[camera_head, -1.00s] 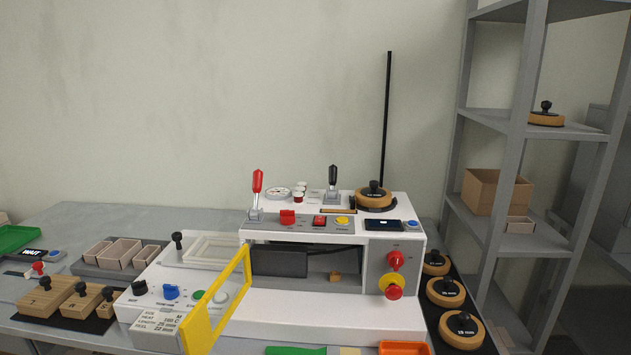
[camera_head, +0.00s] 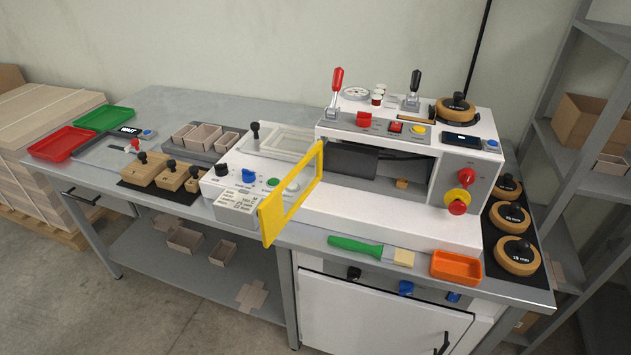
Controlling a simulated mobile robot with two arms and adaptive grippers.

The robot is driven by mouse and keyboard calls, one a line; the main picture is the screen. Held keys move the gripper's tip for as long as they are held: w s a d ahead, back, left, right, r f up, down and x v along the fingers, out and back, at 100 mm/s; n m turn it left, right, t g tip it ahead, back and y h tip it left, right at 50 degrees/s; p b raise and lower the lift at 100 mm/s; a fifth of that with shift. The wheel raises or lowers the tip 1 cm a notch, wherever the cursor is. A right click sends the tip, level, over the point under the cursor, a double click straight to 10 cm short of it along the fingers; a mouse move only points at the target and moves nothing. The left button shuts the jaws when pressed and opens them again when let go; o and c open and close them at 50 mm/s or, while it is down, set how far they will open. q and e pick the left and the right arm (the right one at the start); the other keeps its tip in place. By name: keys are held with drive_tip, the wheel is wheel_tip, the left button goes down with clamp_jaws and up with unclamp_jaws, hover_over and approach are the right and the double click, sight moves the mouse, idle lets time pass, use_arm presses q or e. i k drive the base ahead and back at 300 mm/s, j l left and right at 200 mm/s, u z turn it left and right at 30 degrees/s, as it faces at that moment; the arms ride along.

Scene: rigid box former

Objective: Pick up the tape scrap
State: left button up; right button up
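No piece is plainly readable as a tape scrap. A small brown-orange piece (camera_head: 402,183) lies inside the open front of the white box-forming machine (camera_head: 400,225), right of a dark block (camera_head: 352,160); it is too small to identify surely. The yellow guard frame (camera_head: 291,195) stands swung out at the left of this opening. Neither of my grippers shows in the head view.
A green-handled brush (camera_head: 356,247) and an orange tray (camera_head: 456,267) lie at the table's front edge. Round weights (camera_head: 509,217) stand at right. Wooden blocks (camera_head: 152,170), small boxes (camera_head: 205,135), a red tray (camera_head: 61,144) and a green tray (camera_head: 104,118) are at left.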

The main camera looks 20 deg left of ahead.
sight(401, 183)
drive_tip(key=i+j+z, duration=0.15)
drive_tip(key=j+z, duration=0.7)
drive_tip(key=i+j+z, duration=0.15)
drive_tip(key=j, duration=1.6)
drive_tip(key=k, duration=0.05)
